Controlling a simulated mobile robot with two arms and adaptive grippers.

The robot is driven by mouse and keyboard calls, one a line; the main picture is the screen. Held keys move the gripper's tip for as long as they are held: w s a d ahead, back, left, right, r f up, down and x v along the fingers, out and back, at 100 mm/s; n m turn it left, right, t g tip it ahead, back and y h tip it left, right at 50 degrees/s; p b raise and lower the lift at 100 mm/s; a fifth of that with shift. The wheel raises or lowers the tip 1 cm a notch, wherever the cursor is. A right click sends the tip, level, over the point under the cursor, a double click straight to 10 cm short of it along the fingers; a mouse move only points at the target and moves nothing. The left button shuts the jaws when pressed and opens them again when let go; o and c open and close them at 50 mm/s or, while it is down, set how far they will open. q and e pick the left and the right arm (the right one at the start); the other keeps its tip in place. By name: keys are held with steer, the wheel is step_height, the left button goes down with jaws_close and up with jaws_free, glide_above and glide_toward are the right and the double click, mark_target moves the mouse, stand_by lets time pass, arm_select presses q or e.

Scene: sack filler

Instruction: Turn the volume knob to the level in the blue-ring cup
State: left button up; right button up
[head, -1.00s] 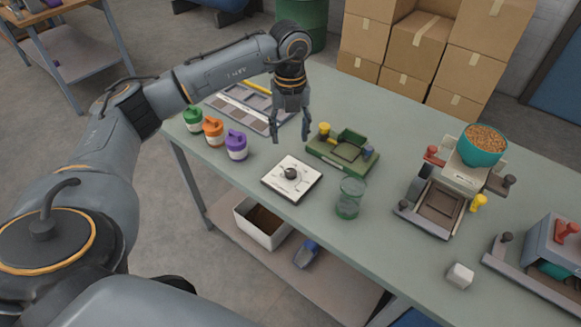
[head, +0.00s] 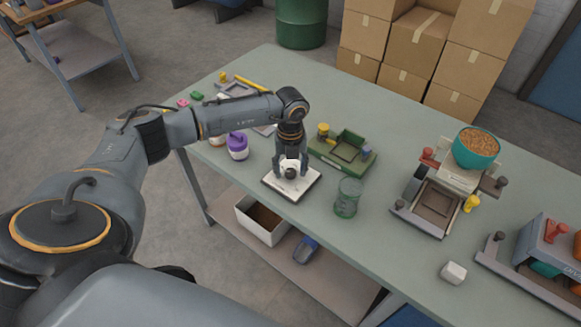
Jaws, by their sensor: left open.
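The volume knob (head: 290,173) is a dark round knob on a white square plate (head: 273,183) near the table's front edge. My left gripper (head: 291,169) is open and points down over the plate, with a finger on each side of the knob. I cannot tell whether the fingers touch it. A clear greenish cup (head: 347,198) stands to the right of the plate. I cannot make out a blue ring on any cup. A purple-lidded jar (head: 237,146) stands to the left, and my left arm covers most of the jars beyond it. My right gripper is not in view.
A green tray fixture (head: 345,150) sits just behind the plate. A grey machine (head: 432,195) with a teal bowl of grain (head: 476,148) stands at the right. A white block (head: 453,272) lies near the front edge. The table's middle back is clear.

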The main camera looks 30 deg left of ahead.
arm_select(q)
jaws_close()
steer(key=m+b, duration=0.3)
steer(key=m, duration=0.1)
steer(key=shift+f+m, duration=0.15)
steer(key=shift+m, duration=0.15)
steer(key=m+b, duration=0.2)
steer(key=m, duration=0.1)
steer(key=shift+m+b, duration=0.7)
steer(key=shift+m, duration=0.3)
steer(key=shift+r, duration=0.2)
